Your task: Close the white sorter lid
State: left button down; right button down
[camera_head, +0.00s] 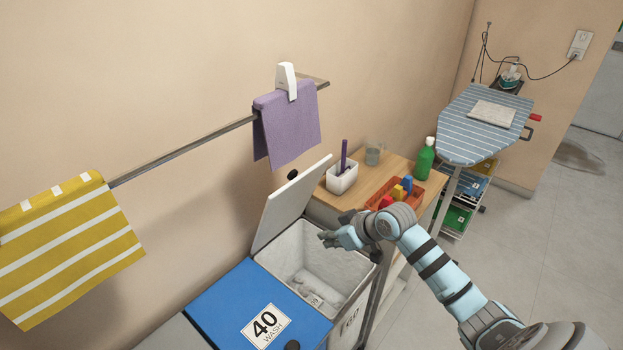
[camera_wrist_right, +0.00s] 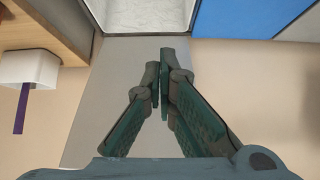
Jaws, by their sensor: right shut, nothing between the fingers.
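The white sorter lid (camera_head: 285,206) stands open, tilted up at the back of its bin, towards the wall. The white sorter bin (camera_head: 352,262) below it is open at the top, with something light lying inside. My right gripper (camera_head: 324,239) is shut and empty over the bin opening, in front of the lid's inner face. In the right wrist view the closed fingertips (camera_wrist_right: 159,62) show in front of the lid (camera_wrist_right: 98,112), with part of the bin's inside (camera_wrist_right: 150,14) at the top. I cannot tell whether they touch the lid. My left gripper is out of view.
A closed blue lid (camera_head: 222,300) marked 40 WASH adjoins the white bin. A wooden side table (camera_head: 382,167) holds a white cup with a purple stick, an orange tray and a green bottle. A rail (camera_head: 185,153) with hanging cloths runs along the wall behind the lid.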

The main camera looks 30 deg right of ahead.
jog(key=w+d+r+t+y, duration=0.1)
jog(key=w+d+r+t, duration=0.15)
jog(key=r, duration=0.65)
jog(key=w+d+r+t, duration=0.1)
jog(key=w+d+r, duration=0.3)
jog(key=r, duration=0.6)
jog(key=x, duration=1)
jog(key=shift+a+f+p, duration=0.15)
jog(key=shift+p, duration=0.2)
jog(key=shift+f, duration=0.1)
